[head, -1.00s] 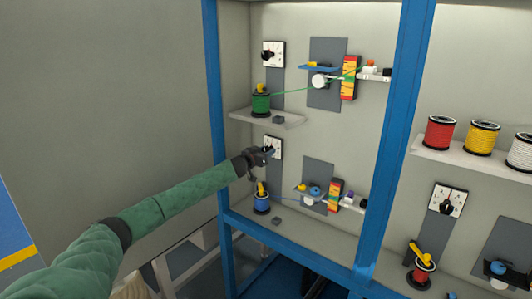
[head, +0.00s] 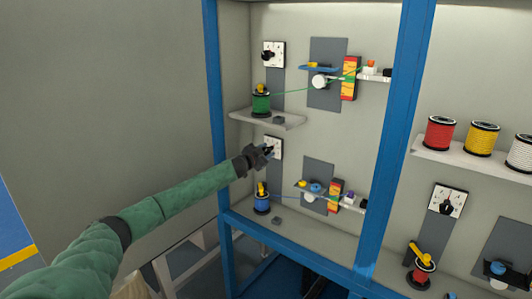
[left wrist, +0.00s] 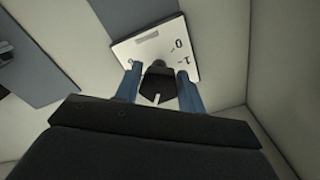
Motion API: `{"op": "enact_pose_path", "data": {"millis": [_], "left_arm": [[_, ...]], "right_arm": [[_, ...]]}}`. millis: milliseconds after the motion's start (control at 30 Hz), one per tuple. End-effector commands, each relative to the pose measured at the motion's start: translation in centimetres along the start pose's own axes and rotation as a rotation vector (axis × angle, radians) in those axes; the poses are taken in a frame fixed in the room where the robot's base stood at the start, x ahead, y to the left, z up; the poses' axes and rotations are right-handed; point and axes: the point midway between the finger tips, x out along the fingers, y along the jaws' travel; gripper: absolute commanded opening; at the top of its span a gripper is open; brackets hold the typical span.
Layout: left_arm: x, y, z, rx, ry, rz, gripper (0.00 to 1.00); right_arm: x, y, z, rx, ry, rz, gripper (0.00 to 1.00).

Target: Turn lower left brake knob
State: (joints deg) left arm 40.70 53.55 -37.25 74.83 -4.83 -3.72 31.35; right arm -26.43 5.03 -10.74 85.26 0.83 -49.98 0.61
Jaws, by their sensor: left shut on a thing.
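The lower left brake knob (left wrist: 154,82) is black with a white pointer mark. It sits on a white dial plate (left wrist: 130,48) with printed marks, which also shows on the cabinet's back wall in the head view (head: 275,142). My left gripper (left wrist: 158,92) has its two blue fingers on either side of the knob and is shut on it. In the head view my left gripper (head: 268,151) is in front of the dial and hides most of the knob. My right gripper is not in view.
A shelf (head: 280,121) with a green spool (head: 261,103) is above my gripper. A blue spool (head: 262,203) stands just below it. The upper brake dial (head: 277,48) is higher up. Blue posts (head: 214,120) frame the cabinet, with one close to my left arm.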

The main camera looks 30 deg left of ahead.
Motion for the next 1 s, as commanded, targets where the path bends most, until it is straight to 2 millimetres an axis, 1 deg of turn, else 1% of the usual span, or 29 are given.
{"op": "enact_pose_path", "data": {"millis": [33,233,700,733,800,833,1000], "left_arm": [[-0.01,0.34,0.14,0.019,-0.001,0.004,0.17],[-0.01,0.38,0.16,0.072,-0.001,0.004,0.17],[-0.02,0.49,0.22,0.085,-0.001,0.005,0.17],[-0.02,0.49,0.22,0.085,-0.001,0.006,0.43],[-0.01,0.45,0.19,0.085,-0.001,0.005,0.57],[-0.01,0.42,0.18,0.085,-0.001,0.005,0.59],[-0.01,0.26,0.12,0.085,-0.001,0.003,0.59]], "right_arm": [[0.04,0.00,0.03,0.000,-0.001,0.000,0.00],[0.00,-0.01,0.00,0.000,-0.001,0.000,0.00],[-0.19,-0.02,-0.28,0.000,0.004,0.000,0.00],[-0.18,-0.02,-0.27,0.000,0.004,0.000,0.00],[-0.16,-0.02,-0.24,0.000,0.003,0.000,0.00],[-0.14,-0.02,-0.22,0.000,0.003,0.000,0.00],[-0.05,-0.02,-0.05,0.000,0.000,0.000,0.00]]}}
